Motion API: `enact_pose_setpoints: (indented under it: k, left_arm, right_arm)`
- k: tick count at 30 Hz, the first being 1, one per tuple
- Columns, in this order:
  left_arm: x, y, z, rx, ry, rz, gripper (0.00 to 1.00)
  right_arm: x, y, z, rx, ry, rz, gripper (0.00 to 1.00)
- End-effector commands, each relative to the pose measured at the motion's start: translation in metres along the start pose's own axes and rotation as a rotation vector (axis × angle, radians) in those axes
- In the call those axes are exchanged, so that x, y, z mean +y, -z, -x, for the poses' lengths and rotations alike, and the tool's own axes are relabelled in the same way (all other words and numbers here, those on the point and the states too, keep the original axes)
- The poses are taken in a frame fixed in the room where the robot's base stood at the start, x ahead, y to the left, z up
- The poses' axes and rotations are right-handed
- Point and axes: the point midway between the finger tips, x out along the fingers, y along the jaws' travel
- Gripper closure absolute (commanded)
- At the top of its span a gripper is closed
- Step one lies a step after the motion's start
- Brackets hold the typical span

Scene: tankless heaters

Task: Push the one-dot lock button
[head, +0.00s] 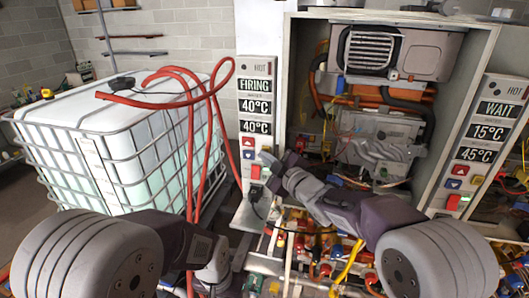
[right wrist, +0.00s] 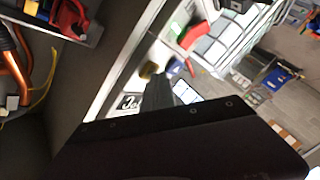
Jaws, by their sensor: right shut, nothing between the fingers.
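The left heater's control panel (head: 256,100) reads FIRING, with 40°C twice. Below are a red up-arrow button (head: 248,141), a blue down-arrow button (head: 248,154) and a red-lit switch (head: 255,172). I cannot make out dot marks, so the one-dot lock button is not identified. My right gripper (head: 266,160) is shut and empty, its tip at the panel's lower right edge; contact is unclear. In the right wrist view my dark right gripper (right wrist: 158,92) is beside a small yellow part (right wrist: 148,70). My left arm's end (head: 213,270) is low in the head view, its fingers unclear.
An open heater cabinet (head: 380,100) with exposed pipes and wires stands right of the panel. A second panel (head: 490,130) reads WAIT, 15°C and 45°C. A caged white tank (head: 130,140) with red hoses (head: 190,140) stands left. Pipes and valves crowd the area below.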

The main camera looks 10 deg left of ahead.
Motion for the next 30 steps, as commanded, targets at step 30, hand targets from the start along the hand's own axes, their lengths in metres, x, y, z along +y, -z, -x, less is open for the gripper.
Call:
enact_pose_setpoints:
  k: [30]
  left_arm:
    - [-0.001, -0.004, -0.042, 0.000, 0.000, 0.000, 1.00]
  right_arm:
    - [-0.025, 0.019, 0.029, 0.002, -0.001, 0.000, 1.00]
